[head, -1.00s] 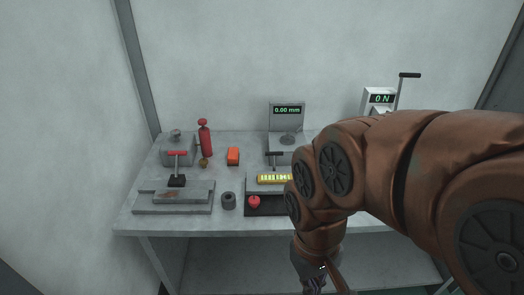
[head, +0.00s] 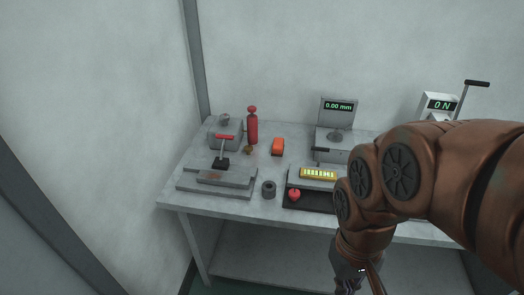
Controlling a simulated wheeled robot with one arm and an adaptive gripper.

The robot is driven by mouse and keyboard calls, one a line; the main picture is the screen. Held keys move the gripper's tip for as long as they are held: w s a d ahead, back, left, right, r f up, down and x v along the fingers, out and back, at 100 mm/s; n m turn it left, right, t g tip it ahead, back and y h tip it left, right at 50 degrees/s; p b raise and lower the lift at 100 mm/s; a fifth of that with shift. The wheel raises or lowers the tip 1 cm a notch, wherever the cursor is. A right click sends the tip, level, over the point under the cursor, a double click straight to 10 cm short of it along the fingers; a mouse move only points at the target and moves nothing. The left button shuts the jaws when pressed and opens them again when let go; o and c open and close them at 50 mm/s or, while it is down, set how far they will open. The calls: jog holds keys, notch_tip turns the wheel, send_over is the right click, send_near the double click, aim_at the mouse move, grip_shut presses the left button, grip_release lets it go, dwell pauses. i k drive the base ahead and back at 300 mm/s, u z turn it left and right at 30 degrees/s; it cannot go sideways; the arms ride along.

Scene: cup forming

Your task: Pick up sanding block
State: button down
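An orange-red block (head: 278,146), which looks like the sanding block, sits on the back middle of the grey bench, right of a red bottle-like cylinder. Nothing touches it and its top is clear. My copper arm reaches in from the right and bends down in front of the bench. Its wrist end runs out of the bottom edge of the head view, so my gripper fingers are hidden below the frame. The end of my arm is to the right of the block and nearer the camera, well apart from it.
The grey bench (head: 172,199) also holds a red cylinder (head: 252,127), a dark ring (head: 269,189), a black tray (head: 315,202) with a red knob-like piece (head: 294,195), a yellow gauge strip (head: 318,174), a 0.00 mm display (head: 338,106) and a lever press (head: 440,105).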

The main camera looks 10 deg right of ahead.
aim_at(277, 145)
jog(key=u, duration=0.55)
jog(key=k, duration=1.3)
jog(key=z, duration=0.1)
jog(key=i, duration=0.7)
jog(key=z, duration=0.5)
jog(key=i, duration=0.7)
jog(key=u, duration=0.8)
jog(key=i, duration=0.55)
jog(key=u, duration=0.5)
